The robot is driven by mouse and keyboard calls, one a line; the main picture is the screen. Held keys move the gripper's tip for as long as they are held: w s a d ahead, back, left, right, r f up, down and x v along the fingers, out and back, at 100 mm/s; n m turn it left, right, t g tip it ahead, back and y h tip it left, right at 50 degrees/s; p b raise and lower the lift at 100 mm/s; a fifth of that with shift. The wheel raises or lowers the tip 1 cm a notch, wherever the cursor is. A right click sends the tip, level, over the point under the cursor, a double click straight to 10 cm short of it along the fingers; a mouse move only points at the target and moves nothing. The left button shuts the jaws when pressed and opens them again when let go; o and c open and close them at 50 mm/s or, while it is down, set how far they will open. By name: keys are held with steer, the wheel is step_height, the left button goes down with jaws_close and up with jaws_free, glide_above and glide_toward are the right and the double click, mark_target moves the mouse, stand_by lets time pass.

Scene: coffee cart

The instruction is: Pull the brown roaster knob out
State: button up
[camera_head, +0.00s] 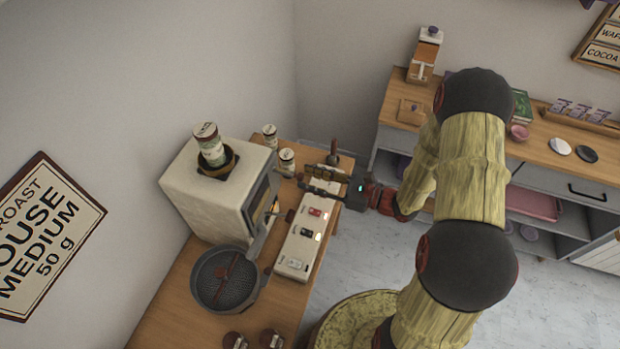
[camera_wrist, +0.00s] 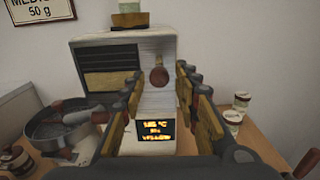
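The brown roaster knob (camera_wrist: 159,77) is a round knob on the front of the pale roaster (camera_wrist: 128,60), above its lit display (camera_wrist: 158,130). In the wrist view it shows between my gripper's two fingers. My gripper (camera_wrist: 161,92) is open, with one finger on each side of the knob in the picture. No contact with the knob shows, and the exact distance is hard to tell. In the head view the roaster (camera_head: 208,195) stands against the left wall. My gripper (camera_head: 322,180) is to the right of its front there.
A round cooling tray (camera_head: 225,278) adjoins the roaster's front. A white panel with switches (camera_head: 303,240) lies along the counter edge, below my gripper in the picture. Small canisters (camera_wrist: 236,108) stand beside the roaster. A dark-handled item (camera_head: 333,150) is close to my gripper.

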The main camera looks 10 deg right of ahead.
steer(key=shift+o, duration=0.6)
steer(key=v, duration=1.2)
